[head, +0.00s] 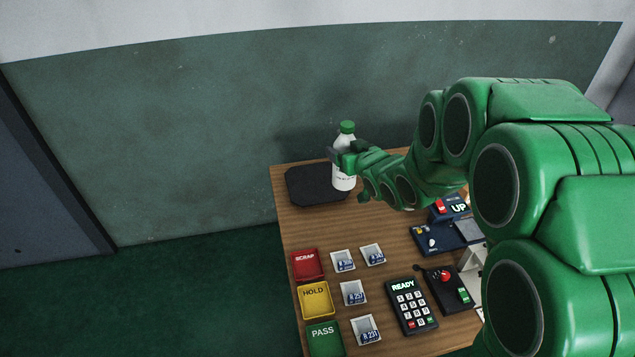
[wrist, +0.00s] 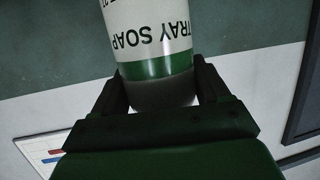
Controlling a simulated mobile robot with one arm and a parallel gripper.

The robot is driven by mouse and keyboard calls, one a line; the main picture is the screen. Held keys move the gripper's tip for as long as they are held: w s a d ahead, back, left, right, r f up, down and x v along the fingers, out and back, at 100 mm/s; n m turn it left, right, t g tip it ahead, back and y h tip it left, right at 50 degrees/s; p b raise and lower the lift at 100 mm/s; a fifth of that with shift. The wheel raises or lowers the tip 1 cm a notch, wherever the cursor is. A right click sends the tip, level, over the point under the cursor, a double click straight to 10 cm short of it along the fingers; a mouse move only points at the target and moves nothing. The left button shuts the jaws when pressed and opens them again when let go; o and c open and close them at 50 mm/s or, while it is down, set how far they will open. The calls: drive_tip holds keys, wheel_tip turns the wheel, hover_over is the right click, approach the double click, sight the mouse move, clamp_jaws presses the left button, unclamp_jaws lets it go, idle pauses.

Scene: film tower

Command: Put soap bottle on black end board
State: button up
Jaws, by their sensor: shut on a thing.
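The soap bottle (head: 344,178) is white with a green cap and stands upright in the head view, over the right part of the black end board (head: 308,186). My gripper (head: 343,160) is shut on it around its upper part. In the wrist view the bottle (wrist: 150,25) shows the words "TRAY SOAP" and a green band, between the two fingers of my gripper (wrist: 155,92). The black board lies flat at the far left end of the wooden table. I cannot tell whether the bottle's base touches the board.
The wooden table (head: 287,226) also bears red SCRAP (head: 308,265), yellow HOLD (head: 315,300) and green PASS (head: 324,339) trays, several small labelled trays, a keypad (head: 411,305) and control boxes (head: 447,291). A green wall stands behind. The board's left part is bare.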

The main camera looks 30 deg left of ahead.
drive_tip(key=s+a+r, duration=0.2)
drive_tip(key=s+a, duration=0.1)
drive_tip(key=a, duration=0.1)
drive_tip(key=w+a+f, duration=0.9)
drive_tip(key=f, duration=0.4)
drive_tip(key=shift+w+a, duration=0.25)
drive_tip(key=shift+w, duration=0.15)
idle(0.6)
drive_tip(key=o, duration=1.5)
drive_tip(key=shift+f, duration=0.1)
drive_tip(key=shift+o, duration=0.2)
